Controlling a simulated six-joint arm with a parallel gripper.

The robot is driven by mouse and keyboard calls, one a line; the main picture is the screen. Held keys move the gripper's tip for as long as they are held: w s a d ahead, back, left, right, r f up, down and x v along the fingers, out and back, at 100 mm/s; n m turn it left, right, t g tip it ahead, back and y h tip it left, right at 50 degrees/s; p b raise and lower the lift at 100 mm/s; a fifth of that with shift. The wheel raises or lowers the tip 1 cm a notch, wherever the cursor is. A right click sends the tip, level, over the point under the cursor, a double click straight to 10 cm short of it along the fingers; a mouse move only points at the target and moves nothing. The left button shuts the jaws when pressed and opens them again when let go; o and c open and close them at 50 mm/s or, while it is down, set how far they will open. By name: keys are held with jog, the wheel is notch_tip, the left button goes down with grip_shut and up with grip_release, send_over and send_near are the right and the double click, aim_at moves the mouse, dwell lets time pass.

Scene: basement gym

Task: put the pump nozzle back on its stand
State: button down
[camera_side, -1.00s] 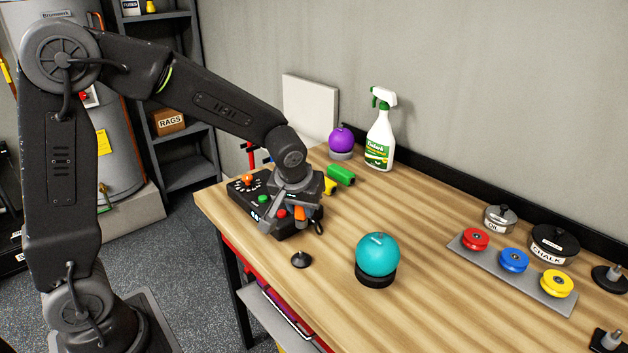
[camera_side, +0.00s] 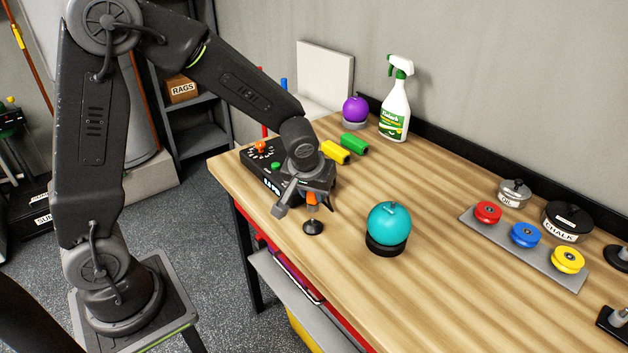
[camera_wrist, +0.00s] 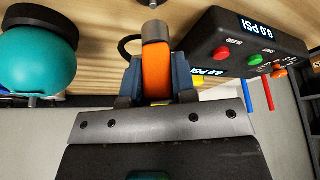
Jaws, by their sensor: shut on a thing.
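My gripper (camera_side: 308,190) is shut on the orange pump nozzle (camera_side: 312,199). In the wrist view the orange body (camera_wrist: 156,76) sits between the blue-grey jaws, with a grey collar at its far end. The small black stand (camera_side: 313,228), a round base with a short post, is on the table right below the nozzle in the side view. The nozzle's lower end is at or just above the post; I cannot tell whether they touch. The black pump box (camera_side: 262,160) with red, green and orange knobs (camera_wrist: 257,59) is behind my gripper, partly hidden by it.
A teal ball on a black ring (camera_side: 386,247) stands to the right of the stand. Yellow (camera_side: 335,151) and green (camera_side: 354,143) grips, a purple ball (camera_side: 355,109) and a spray bottle (camera_side: 395,106) are behind. The wooden table's front edge is close to the stand.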

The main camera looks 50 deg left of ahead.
aim_at(314, 204)
jog(key=shift+f, duration=0.85)
jog(key=shift+f, duration=1.25)
dwell(0.8)
jog(key=c, duration=0.8)
grip_release()
jog(key=shift+c, duration=0.2)
jog(key=v, duration=1.3)
jog(key=shift+r, duration=0.4)
jog(key=shift+s+d, duration=0.1)
